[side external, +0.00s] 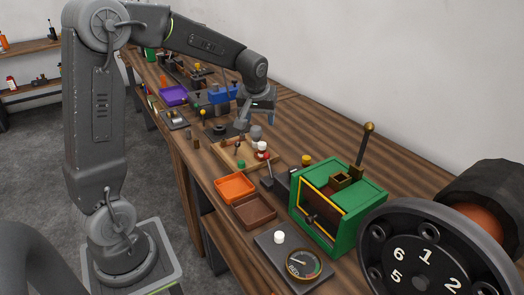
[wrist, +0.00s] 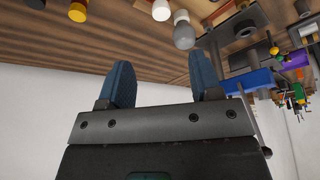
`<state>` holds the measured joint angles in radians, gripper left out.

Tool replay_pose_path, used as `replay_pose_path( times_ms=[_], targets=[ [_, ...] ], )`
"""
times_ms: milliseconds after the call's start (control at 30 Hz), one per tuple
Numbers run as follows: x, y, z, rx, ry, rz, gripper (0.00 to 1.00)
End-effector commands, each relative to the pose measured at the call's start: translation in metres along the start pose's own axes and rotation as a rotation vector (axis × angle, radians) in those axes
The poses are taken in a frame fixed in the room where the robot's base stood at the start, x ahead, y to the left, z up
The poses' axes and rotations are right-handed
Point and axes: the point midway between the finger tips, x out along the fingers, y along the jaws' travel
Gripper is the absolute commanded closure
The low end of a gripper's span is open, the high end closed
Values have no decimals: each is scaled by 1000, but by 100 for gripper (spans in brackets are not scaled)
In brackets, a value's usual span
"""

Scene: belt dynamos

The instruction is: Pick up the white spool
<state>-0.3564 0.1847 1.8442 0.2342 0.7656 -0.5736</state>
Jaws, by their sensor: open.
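The white spool (side external: 263,147) appears to be the small white piece with a red band on the wooden board on the bench. A light grey piece (side external: 256,132) stands just behind it. In the wrist view, a white piece (wrist: 161,10) at the top edge and a white-and-grey piece (wrist: 184,36) stand close together; I cannot tell surely which is the spool.
An orange tray (side external: 235,187) and a brown tray (side external: 254,212) lie nearer the camera. A green machine housing (side external: 345,222) with an upright lever stands to the right. A blue block (side external: 221,94) and a purple tray (side external: 173,95) are farther back. Small parts crowd the board.

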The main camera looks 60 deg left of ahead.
Motion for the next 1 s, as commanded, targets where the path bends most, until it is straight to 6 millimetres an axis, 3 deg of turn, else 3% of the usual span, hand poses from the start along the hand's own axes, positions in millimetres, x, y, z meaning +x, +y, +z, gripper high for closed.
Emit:
replay_pose_path(
  times_ms=[300, 1000],
  targets=[
    [59, 0, 2, 3, -5, -1, 42],
    [129, -3, 4, 3, -1, 1, 42]
  ],
)
